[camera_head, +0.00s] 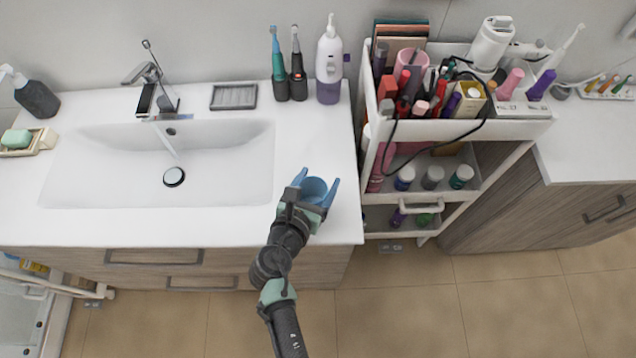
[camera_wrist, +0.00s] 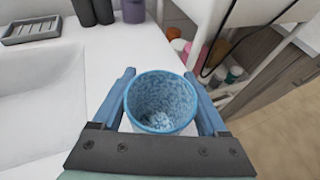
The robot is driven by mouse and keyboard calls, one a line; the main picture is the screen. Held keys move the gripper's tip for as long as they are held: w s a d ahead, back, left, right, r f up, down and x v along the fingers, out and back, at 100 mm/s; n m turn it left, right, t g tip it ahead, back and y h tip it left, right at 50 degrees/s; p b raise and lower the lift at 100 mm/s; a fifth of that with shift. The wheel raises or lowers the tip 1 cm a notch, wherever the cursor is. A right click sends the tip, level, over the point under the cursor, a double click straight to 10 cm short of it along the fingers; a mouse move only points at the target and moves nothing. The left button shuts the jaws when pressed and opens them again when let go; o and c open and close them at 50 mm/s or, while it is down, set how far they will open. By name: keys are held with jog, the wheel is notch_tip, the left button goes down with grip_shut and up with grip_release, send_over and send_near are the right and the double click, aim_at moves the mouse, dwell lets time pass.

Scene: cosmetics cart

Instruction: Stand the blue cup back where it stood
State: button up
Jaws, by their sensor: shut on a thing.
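The blue cup (camera_head: 314,190) is at the right front part of the white sink counter (camera_head: 318,133), to the right of the basin. My gripper (camera_head: 316,184) is shut on the cup, with one blue finger on each side of it. In the wrist view the cup (camera_wrist: 161,101) is upright between the fingers of my gripper (camera_wrist: 167,97), its open mouth and speckled inside showing. The cup's base is hidden, so I cannot tell whether it touches the counter.
Electric toothbrushes (camera_head: 289,75) and a white and purple bottle (camera_head: 329,65) stand at the counter's back, beside a grey soap dish (camera_head: 234,96). A full cosmetics cart (camera_head: 462,130) stands to the right. Counter between cup and toothbrushes is clear.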

jog(key=shift+f, duration=0.4)
jog(key=shift+f, duration=0.15)
jog(key=o, duration=1.4)
